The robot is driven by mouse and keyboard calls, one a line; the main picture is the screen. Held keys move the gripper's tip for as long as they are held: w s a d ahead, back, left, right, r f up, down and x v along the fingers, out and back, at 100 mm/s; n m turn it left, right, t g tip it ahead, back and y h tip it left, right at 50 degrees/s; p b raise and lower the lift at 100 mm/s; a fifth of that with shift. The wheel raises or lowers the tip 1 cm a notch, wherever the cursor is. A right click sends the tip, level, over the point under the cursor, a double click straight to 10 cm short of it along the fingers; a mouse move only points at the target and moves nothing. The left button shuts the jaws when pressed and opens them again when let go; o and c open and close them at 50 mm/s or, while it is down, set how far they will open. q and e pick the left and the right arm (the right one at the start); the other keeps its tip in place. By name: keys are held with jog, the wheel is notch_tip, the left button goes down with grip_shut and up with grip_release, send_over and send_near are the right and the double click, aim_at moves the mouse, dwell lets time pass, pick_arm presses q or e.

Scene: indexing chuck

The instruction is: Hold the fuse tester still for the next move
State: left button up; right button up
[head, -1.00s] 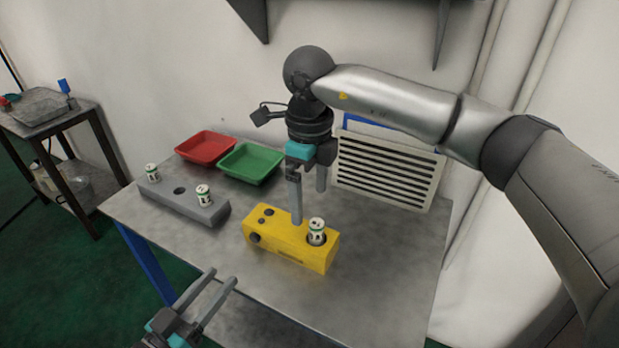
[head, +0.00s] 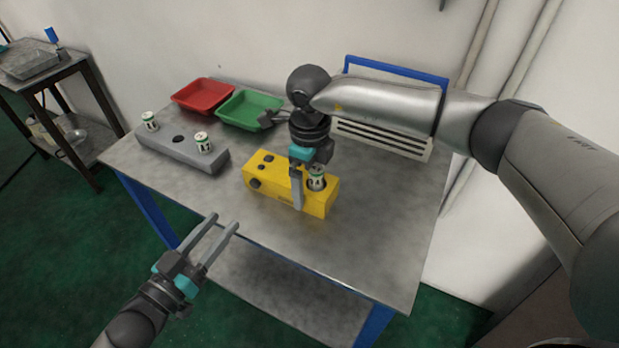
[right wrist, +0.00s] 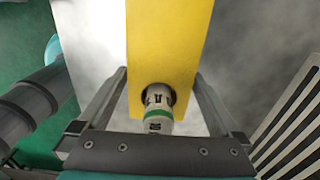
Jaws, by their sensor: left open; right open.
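The yellow fuse tester (head: 273,182) stands on the metal table, with dark knobs at its left end. A white fuse with a green band (head: 317,180) stands upright in its right-hand socket; it also shows in the right wrist view (right wrist: 158,108). My right gripper (right wrist: 160,74) is open and points down, with one finger on each side of the yellow body around the fuse end. I cannot tell whether either finger touches it. In the head view the far finger is hidden. My left gripper (head: 225,221) is open and empty, off the table's front edge.
A grey block (head: 178,150) holds two more fuses (head: 150,121) (head: 202,142), with an empty hole between them. Red (head: 203,96) and green (head: 249,110) trays lie behind. A slatted panel (head: 385,138) stands at the back right. The front tabletop is clear.

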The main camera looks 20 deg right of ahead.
jog(key=c, duration=1.3)
jog(key=shift+c, duration=0.2)
pick_arm(q)
grip_shut()
dwell(0.5)
dwell(1.4)
